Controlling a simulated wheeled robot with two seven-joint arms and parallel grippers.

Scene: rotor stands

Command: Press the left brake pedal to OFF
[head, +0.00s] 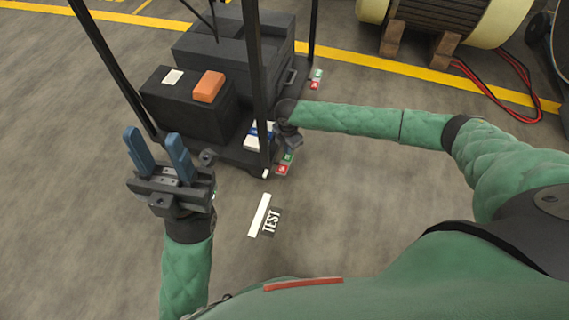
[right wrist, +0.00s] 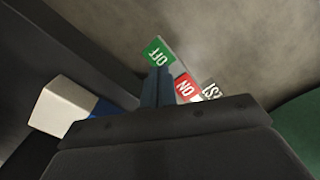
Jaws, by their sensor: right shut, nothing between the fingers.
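A brake pedal with a green OFF plate (head: 288,156) and a red ON plate (head: 282,169) sits at the near corner of the black cart (head: 190,105). The right wrist view shows its green OFF plate (right wrist: 158,52) and red ON plate (right wrist: 185,87). A second green and red pedal (head: 316,79) is at the cart's far corner. My right gripper (head: 291,138) is just above the near pedal. Its blue fingers (right wrist: 158,86) are shut and empty, their tips overlapping the OFF plate's lower edge; contact cannot be told. My left gripper (head: 158,142) is open, empty, left of the cart.
Black upright posts (head: 256,90) rise from the cart, one close to my right gripper. An orange block (head: 208,86) lies on the cart's black box. A white and blue block (head: 257,137) is beside the right gripper.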

